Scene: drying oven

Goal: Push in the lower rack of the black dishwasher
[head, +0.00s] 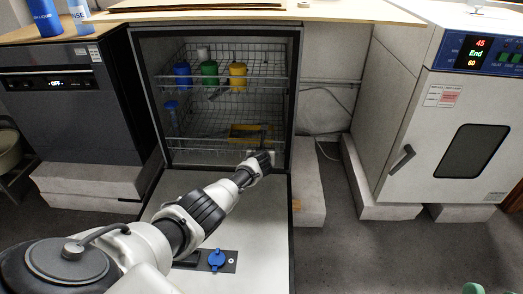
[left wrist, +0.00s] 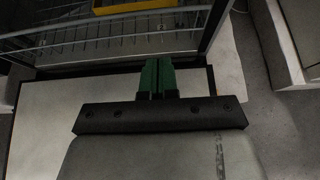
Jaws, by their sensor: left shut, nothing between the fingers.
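The open dishwasher (head: 294,100) has a black frame, and its door (head: 265,225) is folded down flat. Its wire lower rack (head: 215,145) sits in the cavity, its front near the door hinge. The rack holds a yellow tray (head: 250,131) and a blue item (head: 171,106). My left gripper (head: 264,136) is at the right part of the rack's front. In the left wrist view, its green fingers (left wrist: 158,76) are together and empty, just below the rack's front wires (left wrist: 120,45). I cannot tell whether they touch.
The upper rack (head: 215,85) holds blue, green and yellow cups. A closed dark appliance (head: 60,120) stands left. A white drying oven (head: 440,140) stands right on grey blocks. Wooden worktop (head: 340,12) above. Floor (head: 370,250) right of the door is clear.

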